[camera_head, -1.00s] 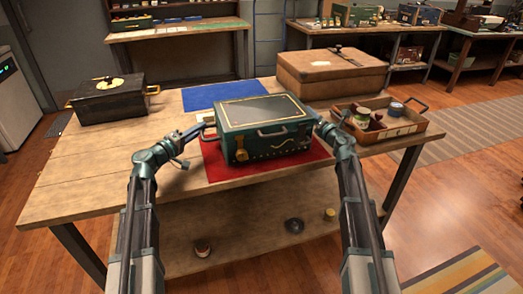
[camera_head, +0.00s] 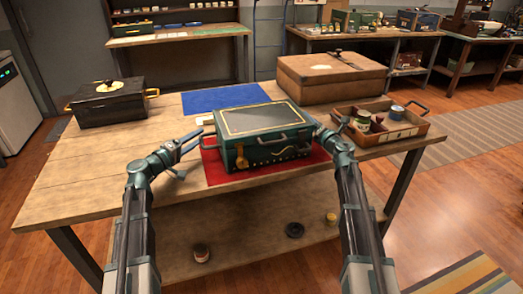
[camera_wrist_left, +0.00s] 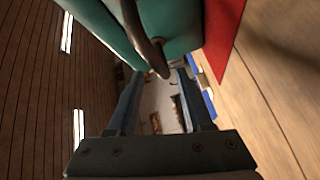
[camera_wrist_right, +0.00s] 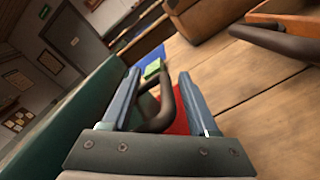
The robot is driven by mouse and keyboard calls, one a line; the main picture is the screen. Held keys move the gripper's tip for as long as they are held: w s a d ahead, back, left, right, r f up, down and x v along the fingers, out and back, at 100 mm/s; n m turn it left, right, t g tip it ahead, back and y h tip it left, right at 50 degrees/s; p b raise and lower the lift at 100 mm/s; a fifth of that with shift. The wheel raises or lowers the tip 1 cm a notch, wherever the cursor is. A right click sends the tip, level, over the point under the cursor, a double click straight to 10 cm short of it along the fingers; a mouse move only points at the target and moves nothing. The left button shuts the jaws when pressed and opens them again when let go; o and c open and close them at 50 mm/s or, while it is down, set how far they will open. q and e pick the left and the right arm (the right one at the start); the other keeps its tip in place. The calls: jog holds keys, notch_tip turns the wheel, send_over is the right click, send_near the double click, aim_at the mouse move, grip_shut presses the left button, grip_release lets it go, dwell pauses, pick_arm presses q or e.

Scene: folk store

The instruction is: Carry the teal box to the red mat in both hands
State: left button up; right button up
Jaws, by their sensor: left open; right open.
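The teal box (camera_head: 265,135), with gold trim and a dark lid panel, sits upright over the red mat (camera_head: 222,177), whose front and edges show around it. My left gripper (camera_head: 190,143) is open and empty, just left of the box. In the left wrist view the box's dark side handle (camera_wrist_left: 148,40) is just beyond the fingertips. My right gripper (camera_head: 334,127) is open at the box's right end. In the right wrist view the right handle (camera_wrist_right: 166,100) lies between its spread fingers. The mat under the box is hidden.
A blue mat (camera_head: 222,98) lies behind the box. A brown case (camera_head: 332,80) stands behind right, and a wooden tray (camera_head: 400,133) with jars is close to my right gripper. A black box (camera_head: 110,105) stands far left. The wooden table (camera_head: 100,165) is clear at left.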

pick_arm(q)
jog(key=v, duration=1)
jog(key=shift+s, duration=0.15)
pick_arm(e)
jog(key=shift+s+d, duration=0.1)
jog(key=v, duration=1.1)
jog(key=shift+s, duration=0.4)
